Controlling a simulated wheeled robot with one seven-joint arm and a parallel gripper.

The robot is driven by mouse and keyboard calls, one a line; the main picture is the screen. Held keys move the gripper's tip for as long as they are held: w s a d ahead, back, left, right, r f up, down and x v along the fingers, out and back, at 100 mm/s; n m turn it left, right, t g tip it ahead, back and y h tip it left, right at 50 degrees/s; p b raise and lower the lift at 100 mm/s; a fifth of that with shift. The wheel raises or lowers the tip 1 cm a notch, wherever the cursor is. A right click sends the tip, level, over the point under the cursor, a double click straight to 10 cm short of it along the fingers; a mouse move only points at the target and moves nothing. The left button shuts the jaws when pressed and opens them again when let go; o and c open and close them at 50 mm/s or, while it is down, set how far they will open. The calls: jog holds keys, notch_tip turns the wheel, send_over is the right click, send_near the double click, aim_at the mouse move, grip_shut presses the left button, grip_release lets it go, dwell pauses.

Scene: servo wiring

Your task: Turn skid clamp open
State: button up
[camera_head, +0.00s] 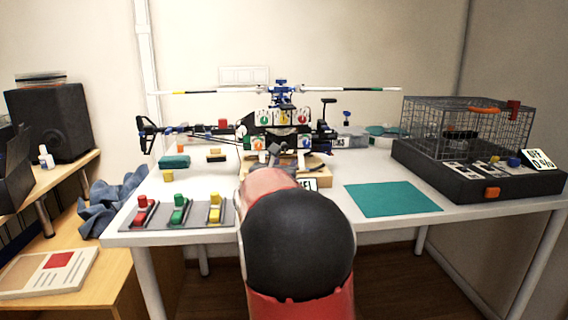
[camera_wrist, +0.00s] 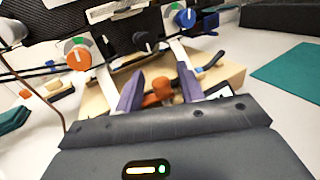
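The model helicopter (camera_head: 222,129) stands on a wooden cradle (camera_head: 316,168) at the back middle of the white table. In the wrist view, an orange clamp knob (camera_wrist: 161,90) sits low on the wooden cradle (camera_wrist: 225,77), between the pale skid legs. My gripper (camera_wrist: 160,82) is open, its two purple fingers apart on either side of the orange knob. I cannot tell whether either finger touches it. A black lever (camera_wrist: 211,61) stands to the right of the fingers. In the head view my red and black arm hides the clamp area.
Orange and blue dials (camera_wrist: 78,57) are on the helicopter's side, close above the fingers. Red, green and yellow switches stand on a grey panel (camera_head: 160,215) at front left. A teal mat (camera_head: 393,200) lies bare at right, near a wire cage (camera_head: 450,128).

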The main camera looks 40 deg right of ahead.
jog(key=shift+w+d, duration=0.1)
jog(key=shift+d, duration=0.15)
grip_shut()
jog(key=n+t+b, duration=0.1)
jog(key=b, duration=0.3)
jog(key=shift+f+y, duration=0.35)
jog(key=shift+y, duration=0.05)
jog(key=n+t+y+b, duration=0.1)
jog(key=t+b, duration=0.1)
jog(key=b, duration=0.4)
jog(key=shift+r+n+y, duration=0.15)
jog(key=shift+n+y, duration=0.15)
jog(key=shift+r+t+y+b, duration=0.2)
jog(key=shift+t+y+b, duration=0.1)
jog(key=shift+b, duration=0.1)
